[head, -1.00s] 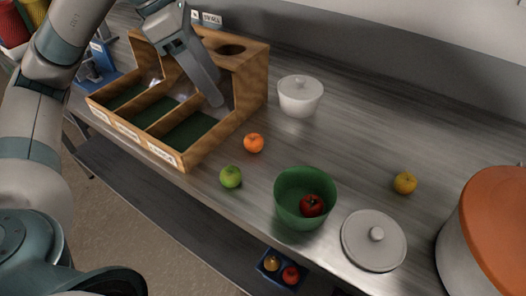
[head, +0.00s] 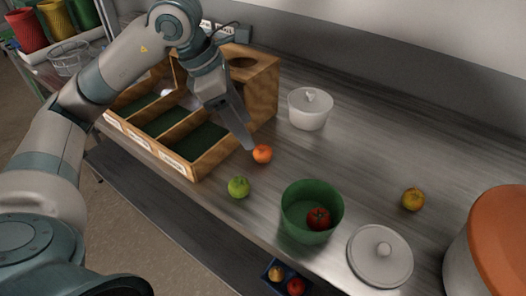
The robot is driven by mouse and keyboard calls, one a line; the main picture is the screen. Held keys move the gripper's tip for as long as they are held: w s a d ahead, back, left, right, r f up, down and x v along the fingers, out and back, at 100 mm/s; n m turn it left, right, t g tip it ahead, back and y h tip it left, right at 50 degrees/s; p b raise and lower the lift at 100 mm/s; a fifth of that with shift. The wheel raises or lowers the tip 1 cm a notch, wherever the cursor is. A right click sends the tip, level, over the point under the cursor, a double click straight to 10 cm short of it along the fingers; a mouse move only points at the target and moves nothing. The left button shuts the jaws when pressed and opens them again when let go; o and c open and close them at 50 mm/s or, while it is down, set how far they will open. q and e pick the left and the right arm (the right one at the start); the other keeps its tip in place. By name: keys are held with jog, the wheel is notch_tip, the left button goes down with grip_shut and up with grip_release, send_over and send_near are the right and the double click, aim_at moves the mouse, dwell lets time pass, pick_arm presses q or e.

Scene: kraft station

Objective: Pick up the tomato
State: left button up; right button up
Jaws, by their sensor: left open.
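A red tomato (head: 318,219) lies inside a green bowl (head: 296,193) near the front edge of the counter. My left gripper (head: 249,146) is open and empty, pointing down at the right side of the wooden sorting box, just behind the orange fruit (head: 262,154). It is up and to the left of the bowl, apart from the tomato. Another red round fruit (head: 296,286) lies in a blue bin below the counter. My right gripper is not in view.
The wooden box (head: 262,97) has several green-floored compartments. A green fruit (head: 238,187), a white lidded pot (head: 311,110), a grey lid (head: 375,268), a yellow fruit (head: 413,199) and a large orange-topped container (head: 503,235) stand around. The counter right of the pot is clear.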

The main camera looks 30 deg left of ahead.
aim_at(261, 149)
pick_arm(q)
jog(key=shift+x, duration=1.2)
jog(key=shift+f, duration=0.35)
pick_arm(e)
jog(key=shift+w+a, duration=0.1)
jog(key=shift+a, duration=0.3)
pick_arm(q)
jog(key=shift+d, duration=0.1)
jog(key=shift+w+d+f+p, duration=0.2)
jog(key=shift+f+p, duration=0.2)
jog(key=shift+f, duration=0.1)
jog(key=shift+p+x, duration=0.35)
jog(key=shift+x, duration=1.65)
jog(key=shift+w, duration=0.15)
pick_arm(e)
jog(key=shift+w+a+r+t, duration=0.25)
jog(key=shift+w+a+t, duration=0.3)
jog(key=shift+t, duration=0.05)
pick_arm(q)
jog(key=c, duration=1.1)
